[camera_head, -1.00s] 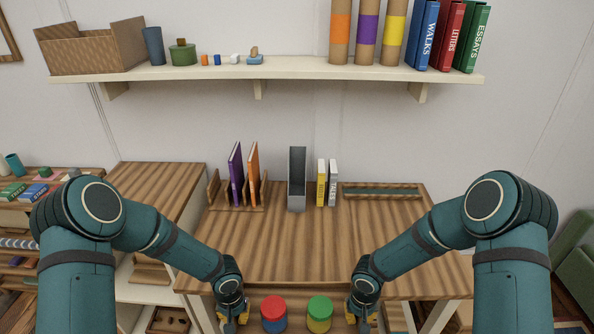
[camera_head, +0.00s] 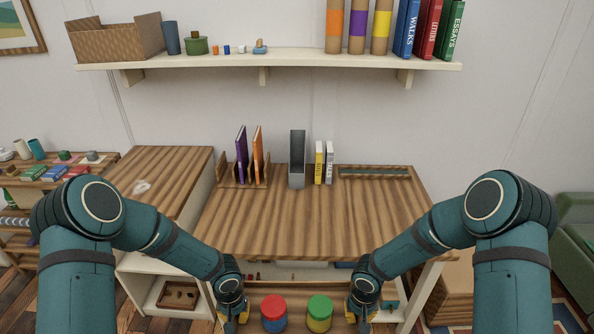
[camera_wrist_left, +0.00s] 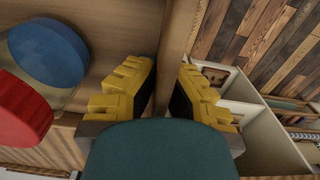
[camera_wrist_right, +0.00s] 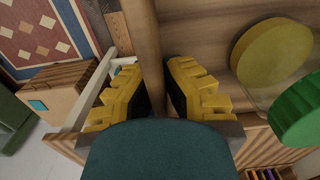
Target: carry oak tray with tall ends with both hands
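The oak tray (camera_head: 296,312) is at the bottom of the head view, between my grippers and in front of the desk. It carries a red-topped can with a blue lower part (camera_head: 274,312) and a green-topped can with a yellow lower part (camera_head: 319,312). My left gripper (camera_head: 234,318) has its yellow fingers on both sides of the tray's left end wall (camera_wrist_left: 178,40). My right gripper (camera_head: 361,318) is likewise closed around the right end wall (camera_wrist_right: 146,45). The fingertips are partly hidden in the head view.
The desk (camera_head: 310,225) stands ahead, its front clear, with books and a grey file holder (camera_head: 297,160) at the back. A low cabinet (camera_head: 165,180) is on the left, a green armchair (camera_head: 575,235) on the right. A loaded wall shelf (camera_head: 280,68) is above.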

